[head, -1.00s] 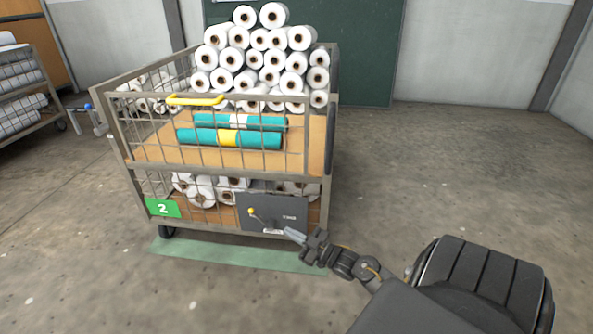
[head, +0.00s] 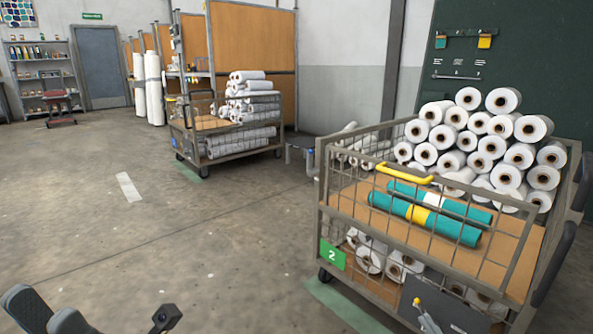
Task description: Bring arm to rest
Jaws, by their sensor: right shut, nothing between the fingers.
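Dark rounded parts in the bottom left corner seem to be mine. The cart bears a stack of white rolls (head: 480,145) and two teal rolls (head: 425,217). Low on its front is a grey panel (head: 455,312) with a yellow-knobbed lever (head: 417,302).
The cart carries a green number 2 sign (head: 332,255) and a yellow handle (head: 405,173). A second cart (head: 240,147) with white rolls stands further back. A shelf (head: 45,75) and a blue door (head: 103,65) are far left. Open floor (head: 200,235) lies between.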

